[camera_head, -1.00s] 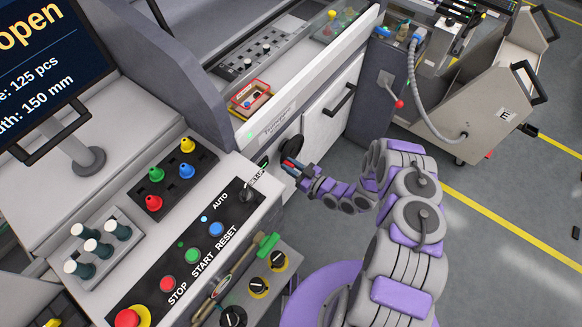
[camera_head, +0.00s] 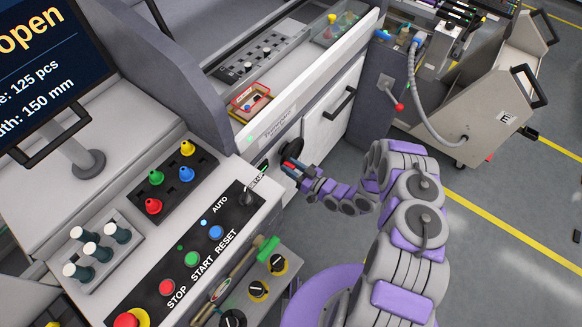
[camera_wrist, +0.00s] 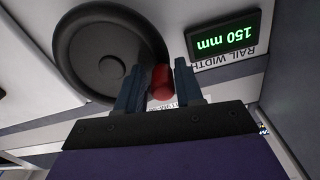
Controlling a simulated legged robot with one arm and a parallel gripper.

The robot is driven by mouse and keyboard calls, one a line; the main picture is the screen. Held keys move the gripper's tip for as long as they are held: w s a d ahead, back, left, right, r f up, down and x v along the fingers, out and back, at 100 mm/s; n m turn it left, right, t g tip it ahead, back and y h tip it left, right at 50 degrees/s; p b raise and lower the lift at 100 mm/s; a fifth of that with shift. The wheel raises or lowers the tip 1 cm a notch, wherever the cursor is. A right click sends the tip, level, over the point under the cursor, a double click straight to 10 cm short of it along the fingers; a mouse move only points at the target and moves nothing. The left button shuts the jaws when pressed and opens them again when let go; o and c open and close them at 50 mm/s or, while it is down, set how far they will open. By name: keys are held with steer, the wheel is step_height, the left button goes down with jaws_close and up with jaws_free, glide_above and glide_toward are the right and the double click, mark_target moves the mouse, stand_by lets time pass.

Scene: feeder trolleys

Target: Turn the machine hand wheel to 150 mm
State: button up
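The hand wheel (camera_wrist: 88,45) is a black round disc on the machine's front, seen large in the wrist view. In the head view the wheel (camera_head: 292,148) shows small and partly covered. Its red handle (camera_wrist: 161,82) stands at the wheel's lower right edge in the wrist view. My gripper (camera_wrist: 160,82) has one finger on each side of the red handle and appears shut on it. It also shows at the wheel in the head view (camera_head: 291,168). The green display (camera_wrist: 225,39) beside the wheel reads 150 mm, upside down, above a "RAIL WIDTH" label.
A monitor (camera_head: 40,75) shows "open", 125 pcs and 150 mm. A control panel (camera_head: 172,268) with STOP, START and RESET buttons lies left of my arm. A grey trolley (camera_head: 480,110) stands at the right.

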steer(key=shift+o, duration=1.2)
steer(key=shift+s, duration=0.1)
steer(key=p+v, duration=0.2)
steer(key=v, duration=1.5)
steer(key=shift+d+f, duration=0.1)
steer(key=shift+d, duration=0.05)
